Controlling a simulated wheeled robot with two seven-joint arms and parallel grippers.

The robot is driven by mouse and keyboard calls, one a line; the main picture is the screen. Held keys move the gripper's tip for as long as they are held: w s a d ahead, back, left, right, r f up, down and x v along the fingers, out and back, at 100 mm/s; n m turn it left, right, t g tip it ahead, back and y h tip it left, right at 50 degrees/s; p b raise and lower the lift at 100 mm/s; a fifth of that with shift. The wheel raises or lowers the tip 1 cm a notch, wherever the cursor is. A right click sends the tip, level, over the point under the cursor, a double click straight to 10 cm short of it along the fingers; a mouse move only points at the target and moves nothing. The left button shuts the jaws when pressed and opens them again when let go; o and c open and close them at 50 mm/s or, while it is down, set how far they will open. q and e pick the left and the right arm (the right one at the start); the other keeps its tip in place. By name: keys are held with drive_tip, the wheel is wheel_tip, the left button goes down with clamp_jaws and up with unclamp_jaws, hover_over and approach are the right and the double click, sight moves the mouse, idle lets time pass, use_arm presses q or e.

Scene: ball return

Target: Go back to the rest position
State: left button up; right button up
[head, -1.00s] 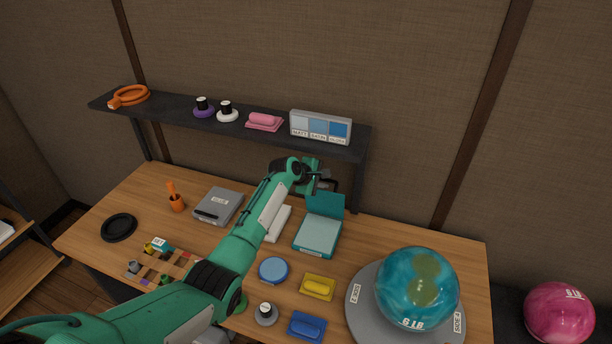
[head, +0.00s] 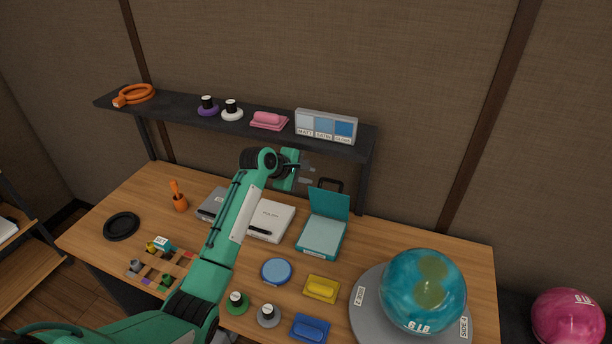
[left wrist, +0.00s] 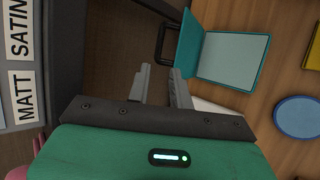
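My left gripper (head: 306,174) is at the end of the green arm that comes in from the lower left, in front of the shelf and above the back of the table. In the left wrist view its two grey fingers (left wrist: 160,85) stand apart with nothing between them, so it is open and empty. My right gripper is in neither view.
The dark shelf (head: 180,112) with a grey sample box (head: 326,126) is close to my left gripper. Below are an open teal box (head: 322,236) and a white box (head: 271,220). A teal ball (head: 422,290) rests on a grey disc (head: 366,309) at the right.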

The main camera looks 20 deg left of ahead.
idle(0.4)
use_arm(q)
drive_tip(key=s+d+f+m+g+y, duration=0.1)
drive_tip(key=s+f+m+g, duration=0.1)
drive_tip(key=s+f+m, duration=0.65)
drive_tip(key=s+d+f+m+g+y, duration=0.15)
drive_tip(key=s+f, duration=0.35)
drive_tip(key=s, duration=0.9)
drive_tip(key=s+a+m+g+y, duration=0.25)
drive_tip(key=s+m, duration=0.55)
drive_tip(key=s, duration=1.8)
wheel_tip(320, 180, down, 31)
drive_tip(key=s+d, duration=0.1)
drive_tip(key=s+a+f+g, duration=0.2)
drive_tip(key=s+a+f, duration=0.1)
drive_tip(key=s+f, duration=1.5)
drive_tip(key=shift+s+a, duration=0.15)
drive_tip(key=shift+s, duration=0.3)
